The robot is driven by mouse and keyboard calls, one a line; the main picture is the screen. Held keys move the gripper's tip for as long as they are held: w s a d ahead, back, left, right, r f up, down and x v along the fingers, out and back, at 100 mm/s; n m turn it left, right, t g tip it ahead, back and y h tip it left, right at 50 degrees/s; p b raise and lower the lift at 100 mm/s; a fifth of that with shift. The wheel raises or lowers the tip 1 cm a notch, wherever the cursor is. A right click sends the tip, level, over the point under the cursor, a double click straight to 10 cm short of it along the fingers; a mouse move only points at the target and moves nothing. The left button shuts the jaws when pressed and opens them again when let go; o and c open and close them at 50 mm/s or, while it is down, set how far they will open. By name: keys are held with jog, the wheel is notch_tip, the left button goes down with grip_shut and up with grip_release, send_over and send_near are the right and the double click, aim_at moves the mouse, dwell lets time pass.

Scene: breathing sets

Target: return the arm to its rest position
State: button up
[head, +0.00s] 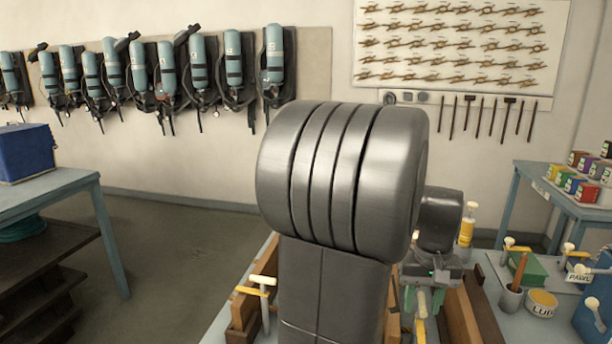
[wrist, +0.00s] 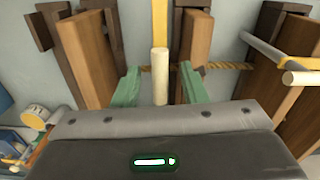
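My arm fills the middle of the head view and hides much of the bench behind it. My gripper (head: 423,298) points down over the wooden blocks on the bench. In the wrist view its two green fingers (wrist: 160,80) stand apart, one on each side of a cream rod (wrist: 160,68) with a yellow bar behind it. Gaps show between the rod and both fingers, so the gripper looks open and empty. In the head view a cream-and-yellow handle (head: 421,308) shows just below the fingers.
Another cream-and-yellow T-handle (head: 262,286) stands at a wooden block left of my arm. At right on the bench are a grey cup (head: 510,301), a yellow tin (head: 542,303) and a green block (head: 526,268). Breathing sets (head: 234,65) hang on the back wall. Floor at left is clear.

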jog(key=m+b, duration=0.2)
jog(key=m, duration=0.3)
jog(key=shift+f+m, duration=0.1)
jog(key=shift+m, duration=0.2)
notch_tip(320, 180, up, 14)
jog(key=shift+f, duration=0.1)
dwell(0.4)
